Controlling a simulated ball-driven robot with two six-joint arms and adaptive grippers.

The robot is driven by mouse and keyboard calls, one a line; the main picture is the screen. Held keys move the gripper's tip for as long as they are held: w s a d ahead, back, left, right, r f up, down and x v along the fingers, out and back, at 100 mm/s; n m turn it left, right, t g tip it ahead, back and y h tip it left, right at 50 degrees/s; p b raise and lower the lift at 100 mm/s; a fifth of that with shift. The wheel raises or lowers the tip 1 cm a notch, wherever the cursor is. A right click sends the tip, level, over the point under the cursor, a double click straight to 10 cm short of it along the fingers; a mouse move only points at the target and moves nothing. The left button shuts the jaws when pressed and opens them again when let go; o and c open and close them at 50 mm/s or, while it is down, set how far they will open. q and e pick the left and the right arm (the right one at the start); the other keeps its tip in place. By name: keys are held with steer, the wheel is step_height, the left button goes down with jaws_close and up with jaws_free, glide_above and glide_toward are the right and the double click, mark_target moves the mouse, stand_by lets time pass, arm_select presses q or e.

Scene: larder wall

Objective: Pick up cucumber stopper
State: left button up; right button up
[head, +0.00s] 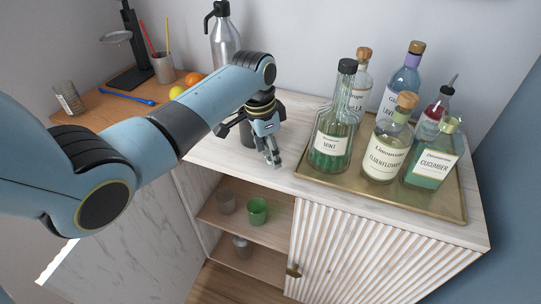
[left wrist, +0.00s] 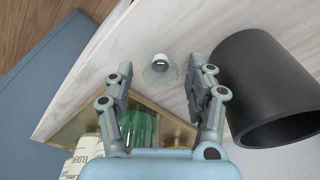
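A small clear glass stopper (left wrist: 160,74) with a pale round top sits on the pale counter in the left wrist view, in the gap between my left fingers. Neither finger appears to touch it. My left gripper (left wrist: 158,68) is open and empty. In the head view my left gripper (head: 272,161) points down low over the counter, left of the tray, and I cannot make out the stopper there. The cucumber bottle (head: 424,173), with green liquid, stands at the tray's right front; its neck seems to have no stopper. My right gripper is not in view.
A gold tray (head: 318,184) holds several bottles, the mint bottle (head: 333,137) closest to my gripper. A steel bottle (head: 224,42) stands behind my arm. Open shelves with a green cup (head: 257,211) are below the counter.

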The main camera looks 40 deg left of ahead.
arm_select(q)
steer(key=c, duration=0.6)
steer(key=shift+r, duration=0.15)
